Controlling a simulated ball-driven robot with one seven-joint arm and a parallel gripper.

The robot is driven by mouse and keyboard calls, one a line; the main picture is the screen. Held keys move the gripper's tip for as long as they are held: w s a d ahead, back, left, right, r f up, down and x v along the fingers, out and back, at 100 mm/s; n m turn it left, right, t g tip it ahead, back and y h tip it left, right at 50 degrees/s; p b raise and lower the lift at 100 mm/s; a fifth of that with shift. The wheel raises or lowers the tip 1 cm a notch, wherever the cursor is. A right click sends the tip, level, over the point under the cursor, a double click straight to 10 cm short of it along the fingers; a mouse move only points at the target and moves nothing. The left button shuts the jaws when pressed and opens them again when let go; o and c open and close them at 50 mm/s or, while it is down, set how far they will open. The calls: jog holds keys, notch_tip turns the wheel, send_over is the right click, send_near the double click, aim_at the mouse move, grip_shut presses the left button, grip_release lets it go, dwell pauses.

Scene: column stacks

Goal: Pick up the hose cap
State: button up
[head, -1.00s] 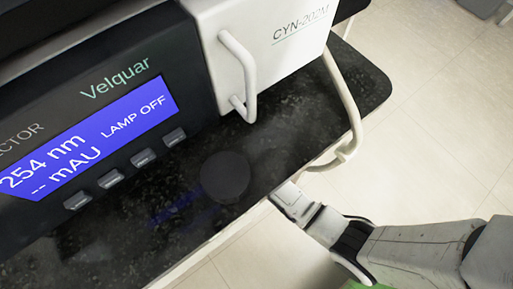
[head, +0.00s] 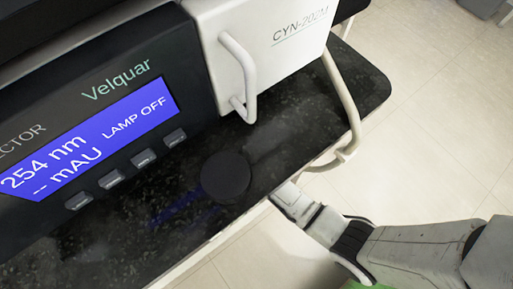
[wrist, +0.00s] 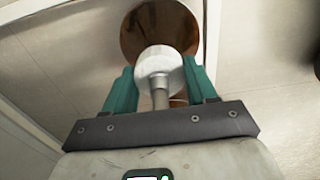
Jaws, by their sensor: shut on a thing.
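My gripper (wrist: 160,72) shows in the wrist view with its teal fingers on either side of a white round piece with a metal stem. I take this piece as the hose cap (wrist: 160,62); it sits between the fingertips. A brown round shape (wrist: 158,22) lies just beyond it, cut by the top edge. In the head view my gripper (head: 279,192) is at the front edge of the black counter, right of a dark round disc (head: 226,177). The fingers and the held piece cannot be made out there. I cannot tell whether the disc is the brown shape.
The black counter (head: 318,118) carries a detector with a blue display (head: 90,145) and a white unit (head: 285,45) with a handle (head: 240,75). A beige hose (head: 345,110) loops over the counter's right edge, close above my gripper.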

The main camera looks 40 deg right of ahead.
notch_tip(320, 180, up, 10)
jog(key=p, duration=0.5)
